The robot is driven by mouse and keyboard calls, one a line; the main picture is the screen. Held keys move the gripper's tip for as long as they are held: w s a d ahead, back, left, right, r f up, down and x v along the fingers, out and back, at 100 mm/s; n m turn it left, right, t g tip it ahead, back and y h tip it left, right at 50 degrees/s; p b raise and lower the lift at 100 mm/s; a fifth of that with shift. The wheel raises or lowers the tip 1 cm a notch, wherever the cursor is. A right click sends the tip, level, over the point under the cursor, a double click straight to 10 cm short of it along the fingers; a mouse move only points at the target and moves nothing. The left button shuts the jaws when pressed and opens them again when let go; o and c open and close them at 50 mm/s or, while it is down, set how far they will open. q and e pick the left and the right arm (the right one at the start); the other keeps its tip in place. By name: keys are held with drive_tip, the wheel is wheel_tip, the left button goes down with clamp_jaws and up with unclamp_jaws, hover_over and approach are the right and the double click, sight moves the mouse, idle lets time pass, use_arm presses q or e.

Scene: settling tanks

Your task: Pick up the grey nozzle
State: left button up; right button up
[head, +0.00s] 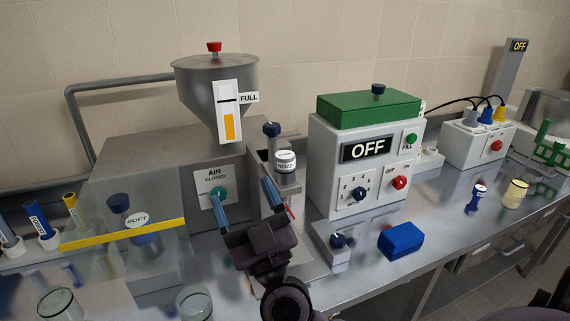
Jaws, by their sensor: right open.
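The grey nozzle (286,169) has a pale top and a dark band reading "NOZZ". It stands upright on the grey stand right of the hopper machine. My right gripper (240,192) reaches in from the bottom, its two blue fingers spread apart with nothing between them. The fingertips are left of the nozzle and a little below it in the picture; the right finger is close to it. I cannot tell whether they touch. The nozzle's lower end is partly hidden. My left gripper is not in view.
A steel hopper (215,85) with a red knob is behind left. A clear guard with a yellow bar (125,234) covers the left. A grey box reading OFF (325,175) stands right of the nozzle. A blue block (401,240) lies on the bench, with free bench to its right.

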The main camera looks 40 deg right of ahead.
sight(282, 160)
drive_tip(key=w+d+m+g+h, duration=0.1)
drive_tip(key=d+m+g+h, duration=0.2)
drive_tip(key=m+g+h, duration=0.1)
drive_tip(key=w+d+m+g+h, duration=0.2)
drive_tip(key=d+m+g+h, duration=0.1)
drive_tip(key=g, duration=0.3)
drive_tip(key=w+d+m+g+h, duration=0.2)
drive_tip(key=d+m+g+h, duration=0.1)
drive_tip(key=m+g+h, duration=0.2)
drive_tip(key=shift+w+f, duration=0.15)
drive_tip(key=shift+w, duration=0.05)
drive_tip(key=shift+b+x, duration=0.3)
drive_tip(key=shift+x, duration=2.2)
drive_tip(key=shift+s+d, duration=0.15)
drive_tip(key=shift+s, duration=0.1)
drive_tip(key=c, duration=1)
